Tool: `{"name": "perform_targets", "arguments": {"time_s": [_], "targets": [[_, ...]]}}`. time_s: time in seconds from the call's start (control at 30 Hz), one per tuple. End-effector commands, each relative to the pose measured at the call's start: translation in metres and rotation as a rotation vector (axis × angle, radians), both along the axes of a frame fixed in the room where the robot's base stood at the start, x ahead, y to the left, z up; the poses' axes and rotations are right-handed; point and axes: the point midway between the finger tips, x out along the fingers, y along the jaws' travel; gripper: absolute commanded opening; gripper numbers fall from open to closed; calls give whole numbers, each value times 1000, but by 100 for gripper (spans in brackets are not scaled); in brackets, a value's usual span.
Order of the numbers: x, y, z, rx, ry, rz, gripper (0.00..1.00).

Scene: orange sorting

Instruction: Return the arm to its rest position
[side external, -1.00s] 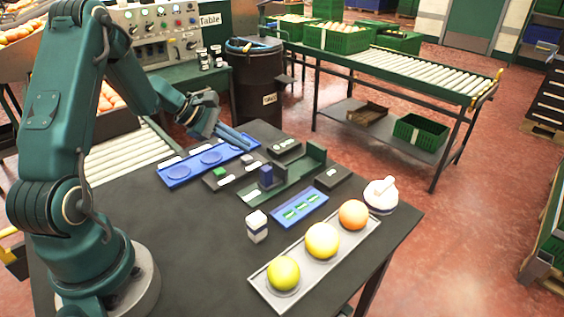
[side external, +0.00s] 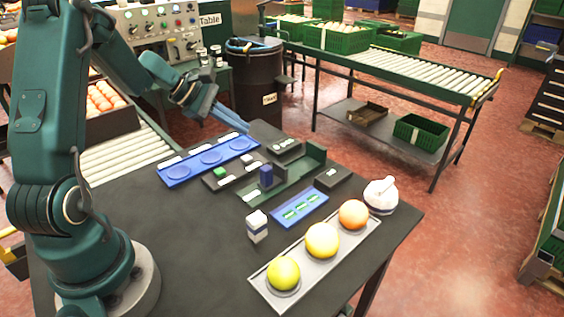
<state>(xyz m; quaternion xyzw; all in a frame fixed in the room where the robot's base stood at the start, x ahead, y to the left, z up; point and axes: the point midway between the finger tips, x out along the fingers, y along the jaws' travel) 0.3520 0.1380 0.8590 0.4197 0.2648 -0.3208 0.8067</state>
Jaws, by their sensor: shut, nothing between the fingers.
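My gripper (side external: 240,124) is in the air above the back of the dark table (side external: 165,240), over the far end of the blue tray with round recesses (side external: 194,165). Its blue fingers lie close together with nothing between them. A grey tray (side external: 263,284) at the front holds a yellow-green fruit (side external: 283,273), a yellow-orange fruit (side external: 322,240) and an orange (side external: 353,214) in a row. My gripper is well behind and to the left of these fruits.
A green fixture with a blue block (side external: 266,176), a small blue tray with green pieces (side external: 300,207), a white-and-dark box (side external: 257,226) and a white lidded pot (side external: 381,195) stand on the table. A black bin (side external: 256,85) and a roller conveyor (side external: 410,70) are behind.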

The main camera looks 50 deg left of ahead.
Motion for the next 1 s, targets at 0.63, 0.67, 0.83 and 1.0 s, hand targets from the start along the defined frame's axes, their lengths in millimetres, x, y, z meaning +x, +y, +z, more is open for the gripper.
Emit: {"name": "perform_targets", "arguments": {"time_s": [0.63,0.67,0.83,1.0], "targets": [[-13,-142,98,334,-186,-529,0],[-21,-154,102,372,-198,-585,0],[-75,-205,115,611,-257,-897,0],[-134,-225,109,888,-295,-1180,0]]}}
